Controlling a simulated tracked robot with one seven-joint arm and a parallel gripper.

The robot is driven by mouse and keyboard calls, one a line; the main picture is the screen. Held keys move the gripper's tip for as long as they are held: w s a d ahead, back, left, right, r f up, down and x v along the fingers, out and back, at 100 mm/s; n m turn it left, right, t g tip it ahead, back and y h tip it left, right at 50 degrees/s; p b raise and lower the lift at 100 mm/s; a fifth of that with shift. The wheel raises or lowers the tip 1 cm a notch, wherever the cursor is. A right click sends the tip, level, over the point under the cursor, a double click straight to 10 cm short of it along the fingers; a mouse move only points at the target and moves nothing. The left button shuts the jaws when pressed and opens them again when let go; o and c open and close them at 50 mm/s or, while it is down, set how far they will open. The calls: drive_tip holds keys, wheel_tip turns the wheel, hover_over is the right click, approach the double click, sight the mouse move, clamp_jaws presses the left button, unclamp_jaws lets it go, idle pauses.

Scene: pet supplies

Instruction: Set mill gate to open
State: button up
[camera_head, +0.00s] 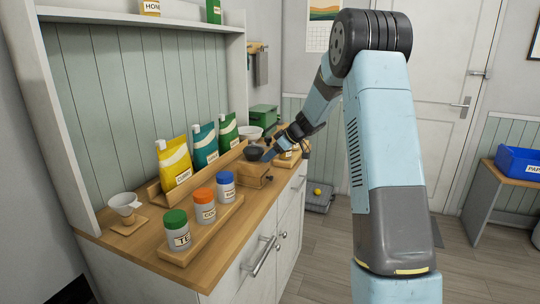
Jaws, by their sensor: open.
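The mill (250,178) is a small wooden box with a dark bowl-shaped hopper (254,153) on top. It stands on the wooden counter, past the row of jars. A small dark knob shows at its right side; I cannot make out the gate or its setting. My gripper (269,156) is just right of the hopper, at about the height of the mill's top, with its jaws open. It is small in view, and I cannot tell whether it touches the mill. My arm reaches in from the right.
Jars with green (176,229), orange (204,206) and blue (226,186) lids stand on a wooden tray in front of the mill. Yellow (175,164), teal and green bags stand in a rack behind. A white bowl and green box (263,118) are further back.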

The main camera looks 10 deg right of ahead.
drive_tip(key=shift+c, duration=0.3)
clamp_jaws()
idle(0.4)
